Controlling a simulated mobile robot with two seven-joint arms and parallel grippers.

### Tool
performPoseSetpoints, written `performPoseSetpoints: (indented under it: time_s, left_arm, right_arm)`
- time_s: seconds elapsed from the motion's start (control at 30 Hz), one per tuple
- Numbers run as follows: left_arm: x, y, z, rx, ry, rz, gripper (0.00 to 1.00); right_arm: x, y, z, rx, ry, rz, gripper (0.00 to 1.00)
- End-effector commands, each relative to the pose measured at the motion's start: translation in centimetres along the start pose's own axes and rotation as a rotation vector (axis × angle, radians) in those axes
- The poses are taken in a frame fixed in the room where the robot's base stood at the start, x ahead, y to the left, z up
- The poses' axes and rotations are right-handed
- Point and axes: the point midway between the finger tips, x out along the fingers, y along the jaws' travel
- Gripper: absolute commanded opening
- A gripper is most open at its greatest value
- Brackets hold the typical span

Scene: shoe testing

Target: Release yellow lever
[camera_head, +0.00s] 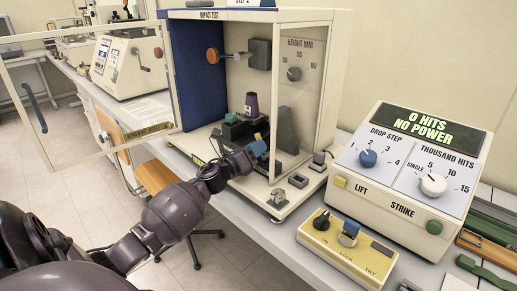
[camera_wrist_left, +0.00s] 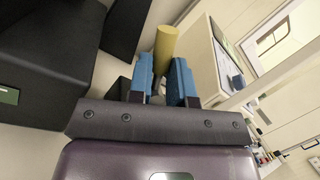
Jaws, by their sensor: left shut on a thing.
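The yellow lever (camera_head: 257,136) stands at the right side of a dark clamp block (camera_head: 235,131) inside the impact test cabinet. It also shows in the left wrist view as a yellow cylinder (camera_wrist_left: 166,42). My left gripper (camera_head: 257,148) reaches in through the open front, and its blue fingers are shut on the lever, one on each side. A dark purple upright piece (camera_head: 251,104) stands on the clamp block. My right gripper is not in view.
The cabinet's clear door (camera_head: 88,88) stands swung open to the left. A control box (camera_head: 415,165) reading "0 HITS NO POWER" and a yellow box (camera_head: 340,258) stand to the right. A white tester (camera_head: 128,62) stands behind the door.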

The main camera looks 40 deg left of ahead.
Motion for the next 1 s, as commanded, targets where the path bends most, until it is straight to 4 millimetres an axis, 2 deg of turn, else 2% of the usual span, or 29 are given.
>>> performPoseSetpoints:
  time_s: [0.33,0.7,0.73,0.8,1.0]
  left_arm:
    - [-0.1,0.3,-0.1,-0.074,-0.015,0.010,0.00]
    - [-0.1,0.3,-0.1,-0.080,-0.016,0.011,0.00]
    - [-0.1,0.3,-0.1,-0.080,-0.016,0.011,0.20]
    - [-0.1,0.3,-0.1,-0.079,-0.016,0.011,0.29]
    - [-0.1,0.3,0.0,-0.076,-0.015,0.011,0.29]
  right_arm:
    - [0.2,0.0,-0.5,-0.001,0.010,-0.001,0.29]
    - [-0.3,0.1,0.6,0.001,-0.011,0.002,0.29]
    - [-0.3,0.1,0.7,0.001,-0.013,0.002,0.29]
    - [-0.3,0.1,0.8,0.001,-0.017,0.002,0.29]
    - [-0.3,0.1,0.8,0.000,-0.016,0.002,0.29]
